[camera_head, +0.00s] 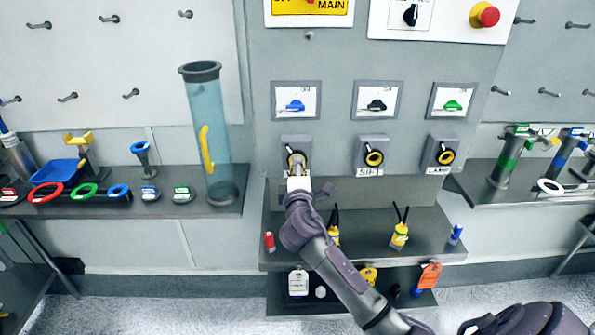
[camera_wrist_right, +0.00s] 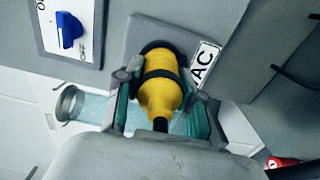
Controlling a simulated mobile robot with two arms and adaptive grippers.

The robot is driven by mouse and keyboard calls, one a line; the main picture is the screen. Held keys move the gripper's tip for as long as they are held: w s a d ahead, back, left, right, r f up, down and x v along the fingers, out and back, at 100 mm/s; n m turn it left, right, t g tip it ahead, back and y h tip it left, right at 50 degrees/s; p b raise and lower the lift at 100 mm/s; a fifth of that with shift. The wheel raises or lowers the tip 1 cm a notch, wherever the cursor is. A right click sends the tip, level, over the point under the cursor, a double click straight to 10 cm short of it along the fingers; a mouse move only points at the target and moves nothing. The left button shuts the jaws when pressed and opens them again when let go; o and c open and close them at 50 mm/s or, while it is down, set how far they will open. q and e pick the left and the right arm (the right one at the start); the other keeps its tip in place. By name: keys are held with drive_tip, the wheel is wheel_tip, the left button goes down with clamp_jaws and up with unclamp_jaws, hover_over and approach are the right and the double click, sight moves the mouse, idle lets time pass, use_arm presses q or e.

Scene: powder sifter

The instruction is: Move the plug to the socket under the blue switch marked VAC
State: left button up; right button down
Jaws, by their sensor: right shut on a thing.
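My right gripper (camera_wrist_right: 160,95) is shut around the yellow plug (camera_wrist_right: 161,97), which has a black band and a dark cable end toward me. The plug's front end meets the dark ring of the VAC socket; how deep it sits is hidden. The socket's plate (camera_wrist_right: 135,35) and part of its label, reading "AC" (camera_wrist_right: 204,65), show beside it. The blue switch (camera_wrist_right: 68,30) is at upper left in the wrist view and above the socket in the head view (camera_head: 295,104). In the head view my right gripper (camera_head: 297,170) covers most of the plug. My left gripper is out of view.
Two more sockets, SIFT (camera_head: 373,157) and LAMP (camera_head: 445,156), are to the right under black and green switches. A clear blue tube (camera_head: 208,125) stands at left.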

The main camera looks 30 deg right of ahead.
drive_tip(key=shift+w+d, duration=0.2)
drive_tip(key=shift+w, duration=0.1)
drive_tip(key=c, duration=0.6)
unclamp_jaws()
drive_tip(key=shift+s, duration=0.1)
